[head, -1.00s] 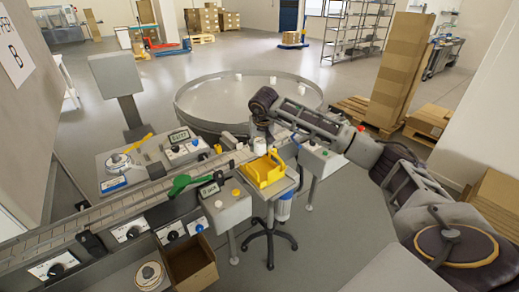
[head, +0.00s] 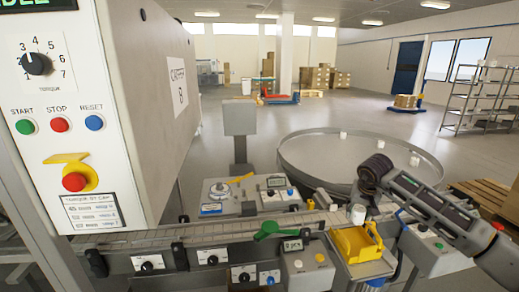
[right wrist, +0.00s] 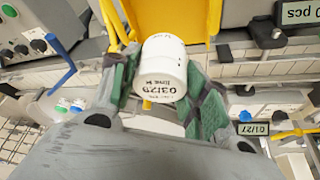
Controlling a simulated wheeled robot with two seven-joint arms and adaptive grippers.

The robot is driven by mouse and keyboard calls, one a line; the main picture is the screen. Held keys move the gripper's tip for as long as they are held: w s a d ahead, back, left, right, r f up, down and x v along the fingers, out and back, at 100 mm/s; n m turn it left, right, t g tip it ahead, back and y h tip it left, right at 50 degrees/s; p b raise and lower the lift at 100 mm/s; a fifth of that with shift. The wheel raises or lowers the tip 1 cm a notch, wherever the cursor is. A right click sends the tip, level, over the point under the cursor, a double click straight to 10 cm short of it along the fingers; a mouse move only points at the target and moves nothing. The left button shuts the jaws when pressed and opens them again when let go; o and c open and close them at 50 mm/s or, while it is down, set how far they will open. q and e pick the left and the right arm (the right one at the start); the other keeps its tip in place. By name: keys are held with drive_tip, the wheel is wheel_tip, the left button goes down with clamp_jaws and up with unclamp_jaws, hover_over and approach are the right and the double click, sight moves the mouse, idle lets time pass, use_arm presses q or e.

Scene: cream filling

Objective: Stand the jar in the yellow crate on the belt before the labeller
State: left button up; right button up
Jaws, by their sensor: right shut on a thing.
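A white jar with printed black text, including 03/28, is large in the right wrist view (right wrist: 162,68). My right gripper (right wrist: 165,88) is shut on it, one green-padded finger at each side. In the head view the jar (head: 358,214) shows as a small white shape under my right wrist, at the back edge of the yellow crate (head: 352,245). The crate also shows behind the jar in the wrist view (right wrist: 172,20). The conveyor belt (head: 150,238) runs leftward from beside the crate. The fingers are hard to make out in the head view. My left gripper is out of view.
A white machine with a dial and coloured buttons (head: 60,110) fills the left. A large round table (head: 330,150) with small white jars is behind.

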drive_tip(key=shift+w+a+r, duration=0.25)
drive_tip(key=s+a+n+y, duration=0.1)
drive_tip(key=s+a+n, duration=0.1)
drive_tip(key=a, duration=0.7)
drive_tip(key=s+a+f+n, duration=0.2)
drive_tip(key=s+a+f, duration=0.7)
drive_tip(key=f, duration=0.2)
drive_tip(key=shift+s+f+n+t+y, duration=0.2)
drive_tip(key=shift+n+t+y, duration=0.1)
drive_tip(key=shift+n+y, duration=0.1)
drive_tip(key=shift+d, duration=0.1)
